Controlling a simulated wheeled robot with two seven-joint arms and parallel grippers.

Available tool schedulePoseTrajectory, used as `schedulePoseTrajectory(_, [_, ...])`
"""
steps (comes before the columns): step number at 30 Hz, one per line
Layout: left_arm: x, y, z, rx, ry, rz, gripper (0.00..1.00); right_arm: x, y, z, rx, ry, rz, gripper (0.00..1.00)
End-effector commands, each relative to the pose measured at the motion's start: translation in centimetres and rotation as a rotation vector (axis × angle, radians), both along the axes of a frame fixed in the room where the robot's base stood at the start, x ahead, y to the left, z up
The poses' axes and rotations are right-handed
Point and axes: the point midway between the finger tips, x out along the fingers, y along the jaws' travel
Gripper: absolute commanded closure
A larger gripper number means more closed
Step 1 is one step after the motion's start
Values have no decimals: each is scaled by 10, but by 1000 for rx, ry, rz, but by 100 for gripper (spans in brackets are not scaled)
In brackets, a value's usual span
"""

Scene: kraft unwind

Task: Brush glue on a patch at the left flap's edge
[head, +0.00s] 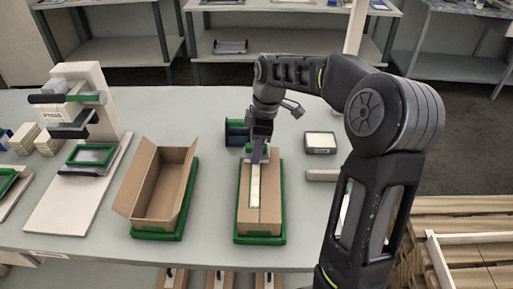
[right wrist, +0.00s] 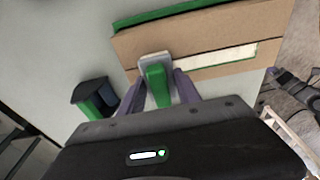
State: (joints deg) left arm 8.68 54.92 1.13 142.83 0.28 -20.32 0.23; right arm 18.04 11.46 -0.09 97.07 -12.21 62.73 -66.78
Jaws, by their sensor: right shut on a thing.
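A cardboard box (head: 268,205) with its top flaps folded down sits in a green-rimmed tray (head: 260,240). A pale strip (head: 255,188) runs lengthwise along its top; it also shows in the right wrist view (right wrist: 225,59). My right gripper (head: 260,151) is over the far end of this box, shut on a brush with a green handle (right wrist: 157,84). The brush's pale grey head (right wrist: 154,60) is over the box top at the strip's end; I cannot tell whether it touches. The bristles are hidden. My left gripper is not in view.
A dark holder with green parts (head: 237,132) stands just behind the box, and a small pale-topped case (head: 320,142) at right. An open cardboard box (head: 160,185) in another green tray is at left, beside a press (head: 85,105). Grey table is clear between the trays.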

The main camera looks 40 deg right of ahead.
Motion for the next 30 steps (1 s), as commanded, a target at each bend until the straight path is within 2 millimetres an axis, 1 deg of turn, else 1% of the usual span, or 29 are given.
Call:
schedulePoseTrajectory(10, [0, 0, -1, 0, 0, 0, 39, 0, 0, 0, 0, 0, 0, 93])
schedulePoseTrajectory(30, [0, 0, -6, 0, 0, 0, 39, 0, 0, -8, 0, 0, 0, 93])
